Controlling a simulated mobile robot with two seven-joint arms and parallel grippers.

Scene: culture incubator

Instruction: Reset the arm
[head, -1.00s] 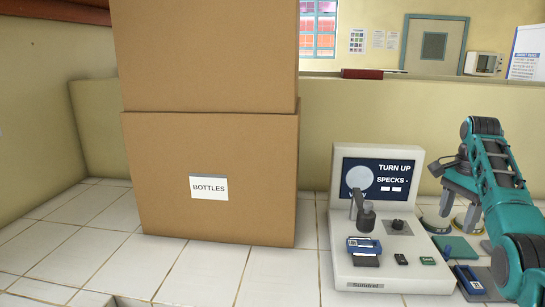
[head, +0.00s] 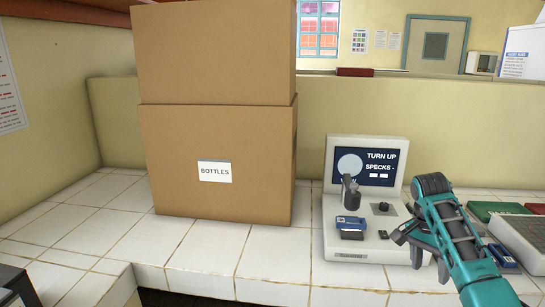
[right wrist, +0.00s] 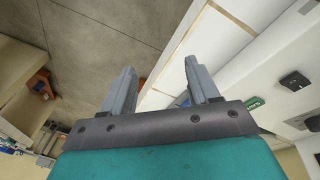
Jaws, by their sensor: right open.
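My right arm is teal and comes in at the lower right of the head view. Its gripper (head: 408,243) is beside the lower right of the white device, in front of the counter's back part. In the right wrist view the two grey fingers of the right gripper (right wrist: 162,92) stand apart with nothing between them. The floor and the white counter edge show beyond them. My left gripper is not in view.
A white device (head: 333,215) with a screen stands on the tiled counter (head: 200,262). Two stacked cardboard boxes (head: 215,130) stand to its left. Bare tiles lie left of the boxes.

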